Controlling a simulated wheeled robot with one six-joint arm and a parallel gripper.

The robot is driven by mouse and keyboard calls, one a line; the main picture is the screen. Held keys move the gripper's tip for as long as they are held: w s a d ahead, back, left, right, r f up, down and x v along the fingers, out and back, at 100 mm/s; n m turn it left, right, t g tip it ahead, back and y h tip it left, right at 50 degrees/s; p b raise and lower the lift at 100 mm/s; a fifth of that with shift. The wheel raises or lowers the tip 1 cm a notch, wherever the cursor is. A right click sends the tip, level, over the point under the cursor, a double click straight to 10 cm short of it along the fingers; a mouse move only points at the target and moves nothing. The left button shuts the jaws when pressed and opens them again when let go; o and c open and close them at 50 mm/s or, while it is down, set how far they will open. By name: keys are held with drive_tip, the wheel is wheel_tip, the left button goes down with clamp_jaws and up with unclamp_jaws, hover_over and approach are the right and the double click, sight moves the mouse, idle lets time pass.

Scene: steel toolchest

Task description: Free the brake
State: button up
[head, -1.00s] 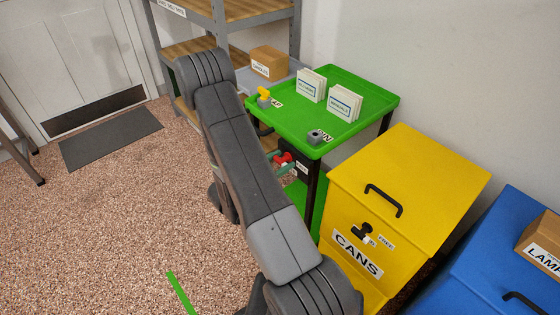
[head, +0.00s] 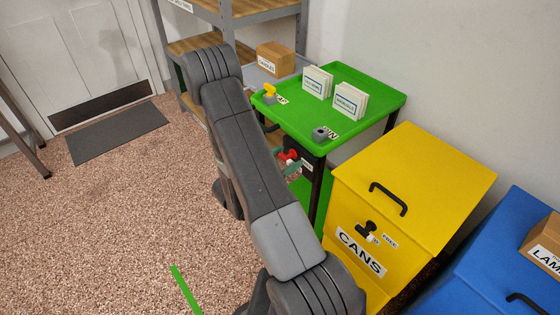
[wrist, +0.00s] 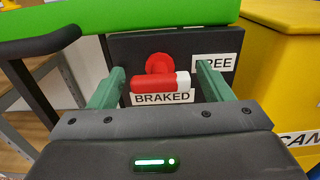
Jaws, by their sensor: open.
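The brake lever (wrist: 153,92) is red with a white tip at its right end, and lies roughly level over the BRAKED label (wrist: 162,99). Its round red hub (wrist: 159,62) is on a dark panel (wrist: 130,48). The FREE label (wrist: 217,63) is up and to the right, partly covered by a finger. My gripper (wrist: 160,72) is open, with one green finger on each side of the lever; I cannot tell whether either touches it. In the head view the red brake (head: 289,155) shows under the green cart (head: 345,124), beside my arm, which hides most of my gripper.
The cart's green rim (wrist: 35,46) and a dark handle (wrist: 42,45) are close at the upper left of the wrist view. A yellow CANS bin (head: 420,180) stands right of the cart, with a blue bin (head: 480,260) beyond. Open floor (head: 120,220) lies left.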

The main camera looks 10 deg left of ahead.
drive_tip(key=v, duration=1.3)
drive_tip(key=shift+s+a, duration=0.2)
drive_tip(key=shift+s, duration=0.1)
drive_tip(key=shift+w, duration=0.1)
drive_tip(key=shift+x, duration=6.8)
